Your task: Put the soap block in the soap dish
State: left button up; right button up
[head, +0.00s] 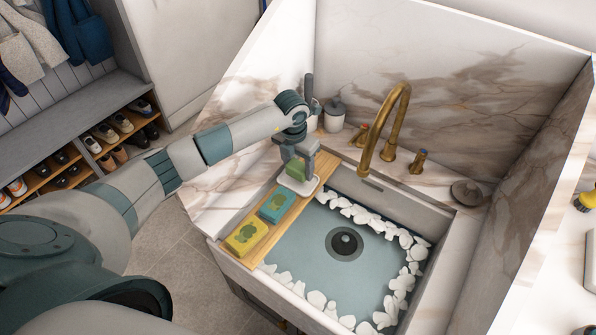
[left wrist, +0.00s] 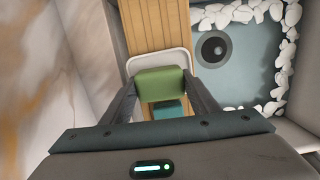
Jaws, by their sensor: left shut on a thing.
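The green soap block (head: 295,171) is held between the fingers of my left gripper (head: 297,164). The white soap dish (head: 300,188) lies directly below it, on the far part of the wooden board. I cannot tell whether the block touches the dish floor. In the left wrist view the block (left wrist: 160,84) sits between both fingers, with the dish's white rim (left wrist: 160,54) showing beyond it. The block and fingers hide part of the dish. My right gripper is not in view.
A teal sponge (head: 277,204) and a yellow sponge (head: 246,236) lie on the wooden board (head: 272,234) across the sink's left side. The basin (head: 318,250) has white pebbles and a dark drain (head: 344,242). A brass faucet (head: 388,125) and a grey-lidded jar (head: 334,115) stand behind.

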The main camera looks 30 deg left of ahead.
aim_at(298, 173)
pick_arm(q)
notch_tip(298, 173, down, 2)
jog(key=shift+f+p, duration=0.25)
jog(key=shift+p, duration=0.15)
jog(key=shift+f, duration=0.1)
jog(key=shift+f, duration=0.2)
jog(key=o, duration=0.8)
jog(key=shift+o, duration=0.2)
jog(key=shift+r, duration=0.15)
